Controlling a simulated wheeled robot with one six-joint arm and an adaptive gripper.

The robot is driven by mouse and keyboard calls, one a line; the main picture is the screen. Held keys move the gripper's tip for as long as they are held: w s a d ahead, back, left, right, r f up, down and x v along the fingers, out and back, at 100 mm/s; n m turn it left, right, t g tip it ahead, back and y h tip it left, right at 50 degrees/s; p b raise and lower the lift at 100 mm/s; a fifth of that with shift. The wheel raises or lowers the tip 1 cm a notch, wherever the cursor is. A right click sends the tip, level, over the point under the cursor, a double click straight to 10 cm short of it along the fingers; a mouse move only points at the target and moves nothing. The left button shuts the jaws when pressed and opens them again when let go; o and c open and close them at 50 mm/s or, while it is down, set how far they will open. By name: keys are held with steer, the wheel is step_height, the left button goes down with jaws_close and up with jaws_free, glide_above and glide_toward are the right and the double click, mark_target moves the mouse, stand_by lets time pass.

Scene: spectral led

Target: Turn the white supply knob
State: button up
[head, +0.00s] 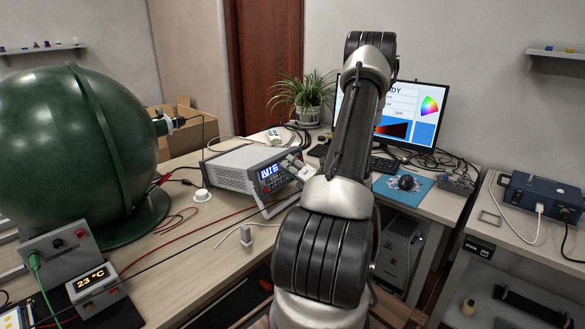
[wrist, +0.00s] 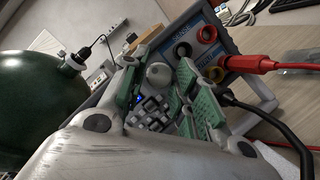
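The supply (head: 232,168) is a grey box with a lit blue display (head: 270,171), standing on the desk left of my arm. In the wrist view, its front panel shows a whitish round knob (wrist: 158,74) beside a keypad (wrist: 153,108) and several coloured sockets. My gripper (wrist: 157,82) has green-padded fingers, one on each side of the knob, with gaps visible between pads and knob. It is open and holds nothing. In the head view, my gripper (head: 300,168) is at the supply's right front; the knob cannot be made out there.
A red plug (wrist: 238,63) and black plug (wrist: 228,98) stick out of the supply close to the right finger. A large green sphere (head: 75,150) stands left, and a monitor (head: 410,115) stands behind my arm. Cables cross the desk (head: 175,245) in front of the supply.

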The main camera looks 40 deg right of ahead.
steer(key=c, duration=0.4)
steer(key=shift+d+f+n+t+y, duration=0.1)
steer(key=shift+n+t+y, duration=0.45)
steer(key=shift+n, duration=1.25)
steer(key=shift+n+t+y, duration=0.25)
steer(key=shift+n+y, duration=0.5)
steer(key=shift+n, duration=1.05)
steer(key=o, duration=1)
steer(key=shift+o, duration=0.2)
